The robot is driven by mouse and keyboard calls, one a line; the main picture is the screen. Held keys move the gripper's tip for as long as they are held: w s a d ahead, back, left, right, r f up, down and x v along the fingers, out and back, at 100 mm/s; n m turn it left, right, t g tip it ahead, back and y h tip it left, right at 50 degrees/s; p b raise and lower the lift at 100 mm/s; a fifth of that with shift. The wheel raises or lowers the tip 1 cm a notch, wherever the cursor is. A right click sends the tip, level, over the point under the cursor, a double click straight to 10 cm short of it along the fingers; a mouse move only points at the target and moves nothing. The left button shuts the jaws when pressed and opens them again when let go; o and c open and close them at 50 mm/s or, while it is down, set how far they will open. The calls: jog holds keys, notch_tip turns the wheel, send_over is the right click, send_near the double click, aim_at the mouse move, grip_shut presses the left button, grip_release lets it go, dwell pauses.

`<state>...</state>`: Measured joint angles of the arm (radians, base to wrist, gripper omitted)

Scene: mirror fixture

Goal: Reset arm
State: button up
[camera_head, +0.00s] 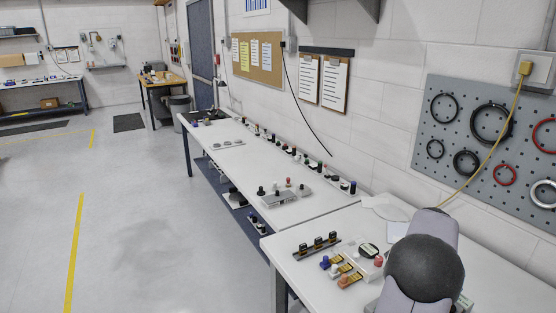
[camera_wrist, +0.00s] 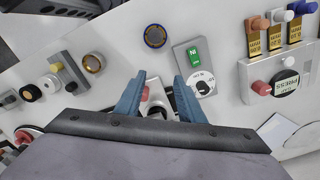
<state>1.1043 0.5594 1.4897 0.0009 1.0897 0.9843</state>
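My gripper (camera_wrist: 160,88) shows in the wrist view with its two blue-grey fingers spread apart. No object is clamped between the fingertips. Behind the gap, a small red part (camera_wrist: 147,94) and a pale round part with a dark centre (camera_wrist: 157,110) show low between the fingers, partly hidden by the gripper body. I cannot tell how far below the fingers they lie. In the head view my arm's dark round joint covers the right front of the near table, and the gripper is hidden.
The near white table (camera_head: 285,243) holds a black rack (camera_head: 317,246) and a grey box with a red button (camera_wrist: 262,88). A pegboard (camera_head: 463,90) hangs behind.

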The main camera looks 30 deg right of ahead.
jog(key=w+a+n, duration=0.5)
jog(key=a+n, duration=0.1)
jog(key=a, duration=0.7)
jog(key=w+a+n, duration=0.4)
jog(key=a+n, duration=0.3)
jog(key=a, duration=0.6)
jog(key=s+a+f+n, duration=0.2)
jog(key=s+a+n, duration=0.2)
jog(key=a+n, duration=0.3)
jog(key=s+a+f+n, duration=0.1)
jog(key=s+a+n, duration=0.3)
jog(key=a, duration=0.5)
notch_tip(320, 180, down, 12)
jog(key=b, duration=1.1)
jog(key=shift+a+r, duration=0.15)
jog(key=shift+r, duration=0.1)
jog(key=shift+s+b, duration=0.1)
jog(key=shift+b, duration=0.2)
notch_tip(320, 180, down, 26)
jog(key=b, duration=2.6)
jog(key=shift+f, duration=0.25)
